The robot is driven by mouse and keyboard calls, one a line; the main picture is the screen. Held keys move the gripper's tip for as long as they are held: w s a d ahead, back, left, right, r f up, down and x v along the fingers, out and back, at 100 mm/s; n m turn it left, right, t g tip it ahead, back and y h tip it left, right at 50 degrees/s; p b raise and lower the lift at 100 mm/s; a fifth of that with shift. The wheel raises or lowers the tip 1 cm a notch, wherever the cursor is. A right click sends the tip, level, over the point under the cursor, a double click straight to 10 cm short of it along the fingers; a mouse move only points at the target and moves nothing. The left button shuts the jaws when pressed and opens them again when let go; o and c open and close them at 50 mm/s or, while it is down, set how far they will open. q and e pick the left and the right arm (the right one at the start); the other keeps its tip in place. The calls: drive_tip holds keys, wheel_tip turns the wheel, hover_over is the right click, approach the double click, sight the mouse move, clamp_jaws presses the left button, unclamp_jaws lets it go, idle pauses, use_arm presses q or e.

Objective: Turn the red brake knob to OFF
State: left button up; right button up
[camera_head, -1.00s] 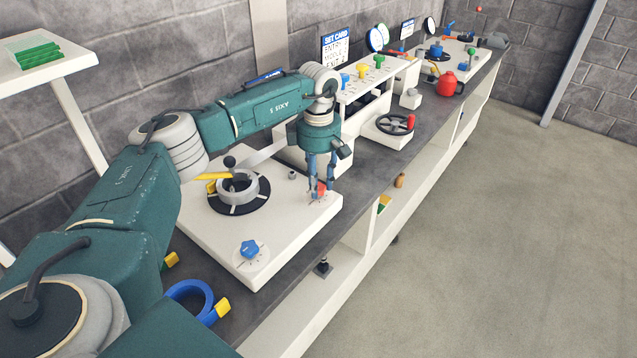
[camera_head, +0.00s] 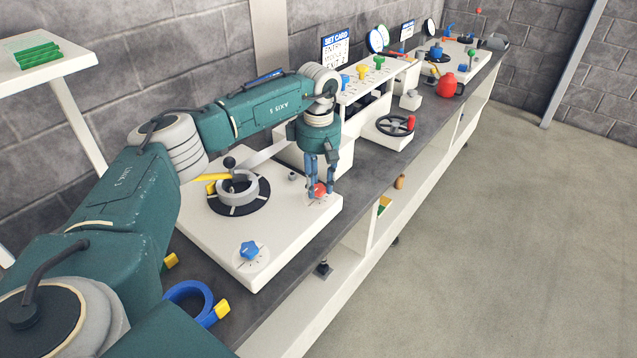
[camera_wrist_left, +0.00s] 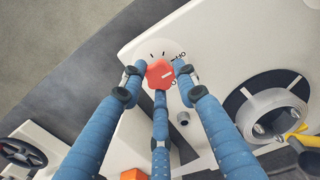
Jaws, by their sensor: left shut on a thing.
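The red brake knob (camera_head: 319,190) sits on a white dial at the right corner of the white rack panel (camera_head: 285,245). In the left wrist view the knob (camera_wrist_left: 160,74) is lobed and has a pale pointer line on its top. Black tick marks and partly hidden lettering show on the dial around it. My left gripper (camera_head: 320,188) points down over the panel with its blue fingers closed around the knob. In the left wrist view the fingers of my left gripper (camera_wrist_left: 158,76) touch or nearly touch the knob's sides. My right gripper is not seen.
A blue knob (camera_head: 249,250) sits on the panel's near corner. A grey reel (camera_head: 238,187) with a yellow lever (camera_head: 212,177) stands left of my gripper. A black handwheel (camera_head: 394,125) is beyond it. The floor at the right is clear.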

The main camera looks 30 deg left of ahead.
sight(318, 188)
use_arm(q)
drive_tip(key=shift+w+r, duration=0.1)
drive_tip(key=o, duration=1.2)
wheel_tip(318, 188, up, 12)
